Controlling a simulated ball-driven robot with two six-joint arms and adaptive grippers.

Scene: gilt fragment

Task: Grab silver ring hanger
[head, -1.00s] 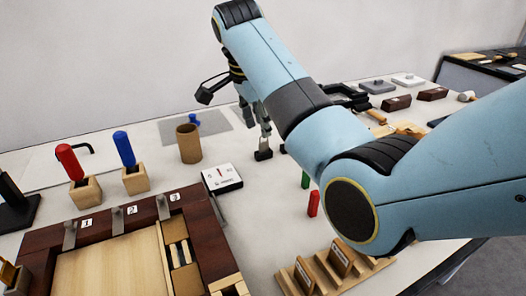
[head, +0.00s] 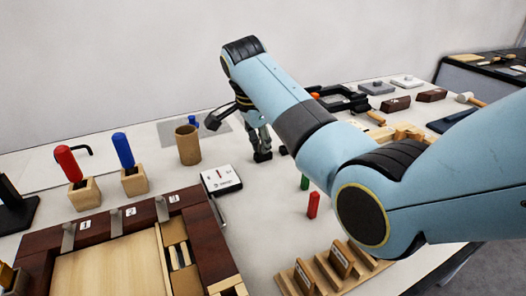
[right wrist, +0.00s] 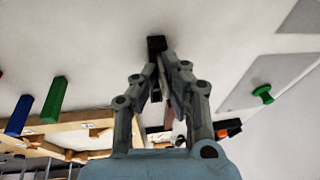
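I cannot pick out the silver ring hanger with certainty. A thin silver piece (head: 218,213) lies beside the white box on the table in the head view. My right gripper (head: 263,150) points down near the tabletop, behind and to the right of that box. In the right wrist view its fingers (right wrist: 160,62) converge toward a small black block (right wrist: 157,44). Whether the fingers grip anything between them is unclear. My left gripper is in neither view now.
A brown cup (head: 188,145) stands left of my right gripper. Red (head: 313,205) and green (head: 304,182) pegs stand in front of it. A dark wooden frame with numbered labels (head: 123,217) and a slotted rack (head: 333,266) fill the front. My right arm covers the table's right.

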